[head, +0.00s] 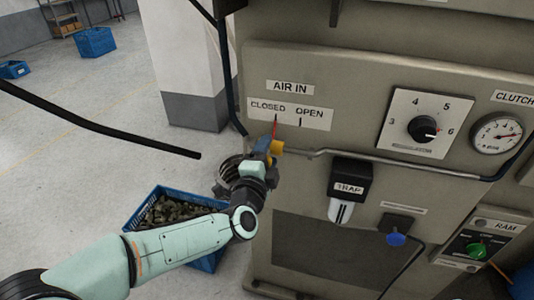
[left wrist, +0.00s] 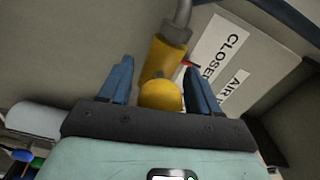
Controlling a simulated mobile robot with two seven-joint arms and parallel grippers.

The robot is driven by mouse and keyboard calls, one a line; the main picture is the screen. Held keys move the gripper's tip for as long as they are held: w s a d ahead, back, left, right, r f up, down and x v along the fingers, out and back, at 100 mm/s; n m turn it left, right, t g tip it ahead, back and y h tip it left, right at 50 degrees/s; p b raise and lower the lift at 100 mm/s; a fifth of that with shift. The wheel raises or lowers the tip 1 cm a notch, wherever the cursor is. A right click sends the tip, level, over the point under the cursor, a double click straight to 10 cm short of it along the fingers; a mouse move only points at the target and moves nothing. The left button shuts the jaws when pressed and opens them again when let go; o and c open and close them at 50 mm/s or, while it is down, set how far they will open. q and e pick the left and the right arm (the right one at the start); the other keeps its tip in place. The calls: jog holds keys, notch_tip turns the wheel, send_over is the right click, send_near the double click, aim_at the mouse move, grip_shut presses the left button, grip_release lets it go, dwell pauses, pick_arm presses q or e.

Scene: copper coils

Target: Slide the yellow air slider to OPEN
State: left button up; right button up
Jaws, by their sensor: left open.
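The yellow air slider (head: 276,147) is on the machine's front, below the CLOSED end of the AIR IN label plate (head: 290,113). Its red pointer (head: 275,125) stands under CLOSED, left of the OPEN mark. My left gripper (head: 263,151) is at the slider and partly hides it. In the left wrist view the yellow slider (left wrist: 163,60) and its round knob (left wrist: 160,96) show between the two blue fingers of my left gripper (left wrist: 158,75). The fingers are open, one on each side. I cannot tell whether either touches it. My right gripper is not in view.
A metal pipe (head: 350,156) runs right from the slider. Below it is a TRAP unit (head: 349,186); further right are a dial (head: 422,129) and a CLUTCH gauge (head: 497,135). A blue crate of dark pieces (head: 208,262) stands on the floor beneath my left arm.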

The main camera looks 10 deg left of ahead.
pick_arm(q)
grip_shut()
jog(key=d+p, duration=0.2)
jog(key=d, duration=0.4)
jog(key=shift+s+d+p, duration=0.2)
jog(key=shift+d+p, duration=0.15)
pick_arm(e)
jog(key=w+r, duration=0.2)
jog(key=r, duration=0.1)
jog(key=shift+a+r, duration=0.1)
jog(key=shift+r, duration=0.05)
pick_arm(q)
grip_release()
jog(key=shift+d, duration=0.1)
